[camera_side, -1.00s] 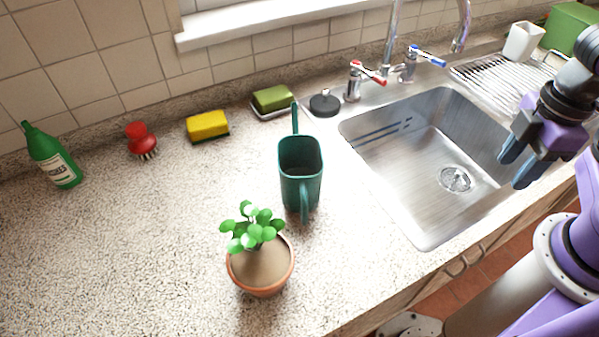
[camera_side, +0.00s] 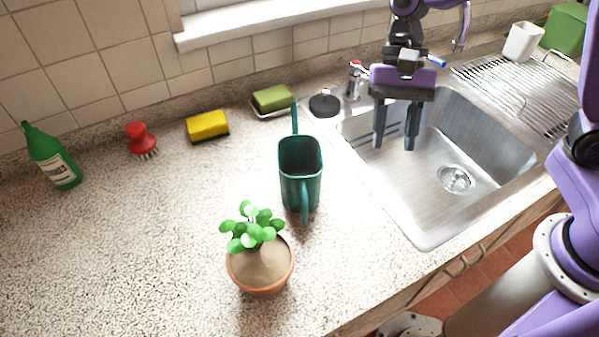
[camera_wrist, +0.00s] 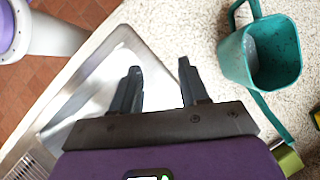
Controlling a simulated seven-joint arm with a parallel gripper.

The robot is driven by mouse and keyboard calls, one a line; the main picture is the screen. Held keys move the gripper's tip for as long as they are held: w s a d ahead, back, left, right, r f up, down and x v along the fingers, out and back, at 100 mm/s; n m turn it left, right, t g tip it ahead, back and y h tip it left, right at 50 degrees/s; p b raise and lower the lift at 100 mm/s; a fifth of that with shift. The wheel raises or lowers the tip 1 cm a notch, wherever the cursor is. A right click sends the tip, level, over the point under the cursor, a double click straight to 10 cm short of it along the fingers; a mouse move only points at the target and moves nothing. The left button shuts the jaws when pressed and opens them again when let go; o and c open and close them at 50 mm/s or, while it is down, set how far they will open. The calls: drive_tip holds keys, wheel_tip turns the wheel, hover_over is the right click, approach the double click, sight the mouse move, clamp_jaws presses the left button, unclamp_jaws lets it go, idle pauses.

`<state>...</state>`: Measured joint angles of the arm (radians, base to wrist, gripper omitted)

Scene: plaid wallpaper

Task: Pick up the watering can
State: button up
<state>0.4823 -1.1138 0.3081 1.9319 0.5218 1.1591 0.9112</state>
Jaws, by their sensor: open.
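The dark teal watering can (camera_side: 300,172) stands upright on the speckled counter, left of the sink. Its spout points toward the wall and its handle faces the front. In the wrist view the watering can (camera_wrist: 262,55) is at the upper right, with its open top, handle and spout showing. My gripper (camera_side: 394,146) is open and empty above the left part of the sink, to the right of the can and apart from it. Its two fingers (camera_wrist: 158,78) also show in the wrist view, spread with nothing between them.
A potted plant (camera_side: 260,262) stands just in front of the can. Behind it are a green sponge on a holder (camera_side: 272,98) and a black stopper (camera_side: 324,105). A yellow sponge (camera_side: 207,125), red brush (camera_side: 141,139) and green bottle (camera_side: 52,157) line the wall. The tap stands behind the sink (camera_side: 425,240).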

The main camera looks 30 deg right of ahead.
drive_tip(key=w+a+f+m+y, duration=0.2)
drive_tip(key=w+a+m+y, duration=0.2)
drive_tip(key=w+m, duration=0.6)
drive_tip(key=m+y, duration=0.3)
drive_tip(key=m, duration=0.4)
approach(295, 121)
wheel_tip(295, 121, down, 3)
drive_tip(key=s+a, duration=0.1)
drive_tip(key=a, duration=0.1)
drive_tip(key=shift+x, duration=3.55)
drive_tip(key=shift+r, duration=0.2)
clamp_jaws()
